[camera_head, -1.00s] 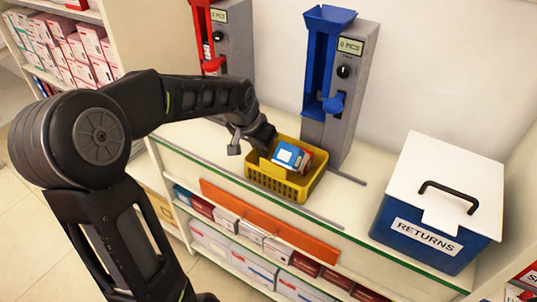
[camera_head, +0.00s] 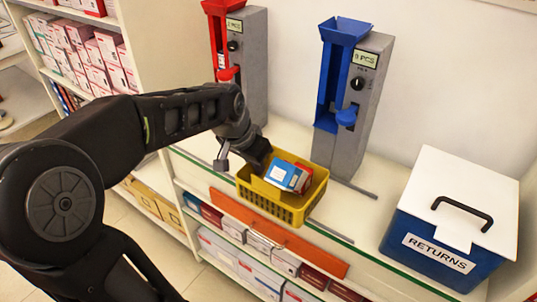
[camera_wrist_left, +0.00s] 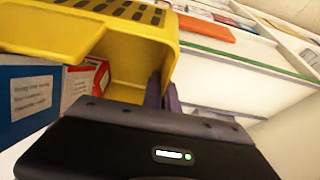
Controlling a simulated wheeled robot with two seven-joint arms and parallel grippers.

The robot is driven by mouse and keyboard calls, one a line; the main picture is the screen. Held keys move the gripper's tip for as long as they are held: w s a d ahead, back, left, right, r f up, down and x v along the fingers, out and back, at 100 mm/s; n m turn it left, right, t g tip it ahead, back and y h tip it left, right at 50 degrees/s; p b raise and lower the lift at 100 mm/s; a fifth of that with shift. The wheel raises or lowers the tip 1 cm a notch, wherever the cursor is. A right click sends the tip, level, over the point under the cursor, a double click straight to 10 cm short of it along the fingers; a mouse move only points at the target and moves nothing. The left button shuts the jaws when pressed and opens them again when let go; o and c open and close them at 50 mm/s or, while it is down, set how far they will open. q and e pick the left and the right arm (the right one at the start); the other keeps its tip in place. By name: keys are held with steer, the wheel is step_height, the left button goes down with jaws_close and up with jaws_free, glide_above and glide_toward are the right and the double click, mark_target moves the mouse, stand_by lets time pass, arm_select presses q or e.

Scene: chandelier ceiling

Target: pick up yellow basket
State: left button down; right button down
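The yellow basket (camera_head: 276,208) is in the middle of the head view, at the front edge of the white counter, and overlaps that edge in the picture. It holds a blue-and-white box (camera_head: 283,174) and a red-and-white box (camera_head: 302,180). My left gripper (camera_head: 262,160) is at the basket's rear left rim and looks shut on it; the fingertips are mostly hidden. The left wrist view shows the basket wall (camera_wrist_left: 120,52) close against a dark finger, with the blue box (camera_wrist_left: 28,100) beside it. My right gripper is not in view.
A blue dispenser (camera_head: 350,100) stands behind the basket, and a red dispenser (camera_head: 235,60) stands to its left. A blue returns bin (camera_head: 425,245) with a white lid is at the right. Shelves of boxes (camera_head: 240,245) run below the counter.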

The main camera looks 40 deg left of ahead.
arm_select(q)
steer(key=s, duration=1.1)
steer(key=shift+b, duration=0.3)
steer(key=shift+d, duration=0.1)
